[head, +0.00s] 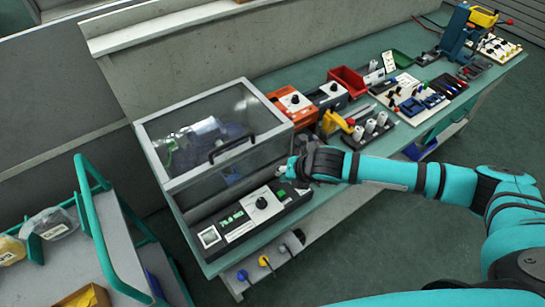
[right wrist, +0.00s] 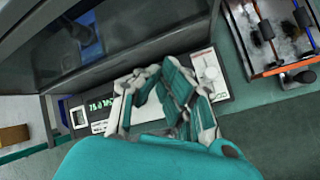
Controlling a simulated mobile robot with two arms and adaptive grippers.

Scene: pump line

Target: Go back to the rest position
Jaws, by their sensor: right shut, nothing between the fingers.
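My right gripper (head: 285,168) is shut and empty. It is at the front right corner of the clear-lidded case, above the right end of the control panel (head: 252,217). The right wrist view shows the gripper's folded fingers (right wrist: 165,95) over the panel, hiding its middle. I cannot tell whether they touch it. My teal right arm reaches in from the right across the table's front edge. My left gripper is not in view.
The grey-framed case (head: 167,177) stands on the green table (head: 185,222); its lid is down. To its right are an orange unit (head: 293,105), a red bin (head: 347,82) and a tool board (head: 408,97). A teal-railed cart (head: 98,237) stands at left. Floor at lower right is free.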

